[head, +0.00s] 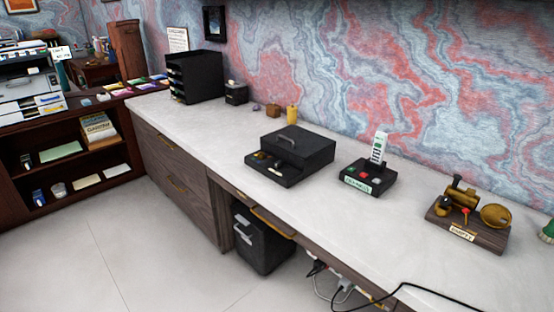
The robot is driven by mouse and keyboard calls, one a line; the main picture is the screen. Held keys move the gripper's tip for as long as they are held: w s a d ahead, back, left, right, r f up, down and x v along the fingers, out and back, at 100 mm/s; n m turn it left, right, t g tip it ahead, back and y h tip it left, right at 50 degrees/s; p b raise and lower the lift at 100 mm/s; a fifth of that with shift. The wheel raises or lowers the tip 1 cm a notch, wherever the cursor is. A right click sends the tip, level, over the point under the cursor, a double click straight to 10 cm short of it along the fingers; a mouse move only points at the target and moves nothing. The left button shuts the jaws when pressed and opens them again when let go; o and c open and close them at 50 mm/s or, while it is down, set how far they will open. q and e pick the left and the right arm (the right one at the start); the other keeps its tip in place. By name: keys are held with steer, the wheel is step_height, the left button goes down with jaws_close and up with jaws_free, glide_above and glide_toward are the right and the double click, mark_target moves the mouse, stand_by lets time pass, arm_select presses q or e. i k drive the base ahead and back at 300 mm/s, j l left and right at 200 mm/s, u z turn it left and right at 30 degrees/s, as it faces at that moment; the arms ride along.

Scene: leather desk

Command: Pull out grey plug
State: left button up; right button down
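Below the front edge of the desk (225,140), at the bottom of the head view, a small light grey or white plug (345,284) with a pale cable shows. A black plug (316,267) sits to its left. Both are small and partly hidden by the desk edge, so I cannot tell exactly how they are seated. Neither of my grippers is in view.
A black cable (430,290) curves over the desk's front edge near the plugs. A black box (298,148), a device (366,180) and a brass model (468,220) stand on top. The floor in front is clear.

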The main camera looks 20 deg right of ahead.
mark_target(344, 284)
steer(key=k+z, duration=0.1)
steer(key=z, duration=1.15)
steer(key=i+j+z, duration=0.25)
steer(key=j, duration=1.35)
steer(key=j+z, duration=0.3)
steer(key=j, duration=1.3)
steer(key=i+j, duration=0.05)
